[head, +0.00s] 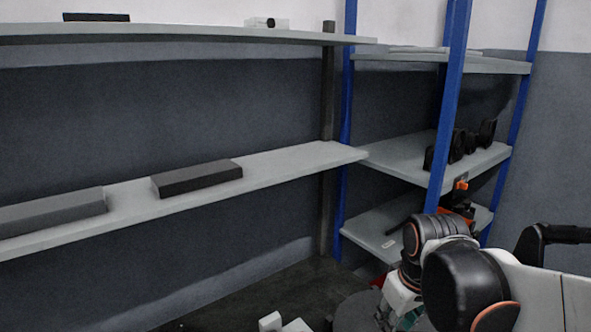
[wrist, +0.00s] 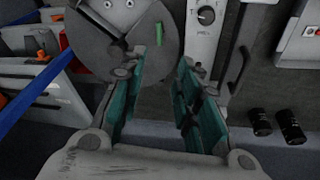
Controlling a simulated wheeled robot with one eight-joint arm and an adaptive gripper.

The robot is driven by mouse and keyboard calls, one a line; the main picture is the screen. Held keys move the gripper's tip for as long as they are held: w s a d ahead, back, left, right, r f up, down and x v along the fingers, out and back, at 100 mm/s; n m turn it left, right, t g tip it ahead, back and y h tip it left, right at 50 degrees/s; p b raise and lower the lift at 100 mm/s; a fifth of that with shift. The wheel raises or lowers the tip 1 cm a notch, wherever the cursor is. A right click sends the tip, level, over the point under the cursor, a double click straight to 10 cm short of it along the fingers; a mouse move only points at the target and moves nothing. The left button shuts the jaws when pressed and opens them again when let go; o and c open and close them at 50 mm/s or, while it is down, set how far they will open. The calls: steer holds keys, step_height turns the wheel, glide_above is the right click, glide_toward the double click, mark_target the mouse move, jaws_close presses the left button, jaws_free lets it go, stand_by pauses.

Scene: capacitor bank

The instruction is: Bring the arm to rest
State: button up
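My arm (head: 455,270), with dark joints and orange rings, is folded at the lower right of the head view. In the wrist view my gripper (wrist: 162,72) is open, its two teal-padded fingers apart with nothing held between them. No object is seen touching the fingers.
A blue-posted rack (head: 450,110) with black and orange items stands behind my arm. A long grey shelf (head: 290,165) carries dark boxes (head: 197,178) at left. The wrist view shows a knob panel (wrist: 205,25) and two black cylinders (wrist: 290,127).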

steer(key=s+r+m+t, duration=0.3)
steer(key=s+m+t, duration=0.1)
steer(key=s, duration=0.5)
steer(key=shift+r, duration=0.25)
steer(key=shift+s, duration=0.1)
stand_by(0.5)
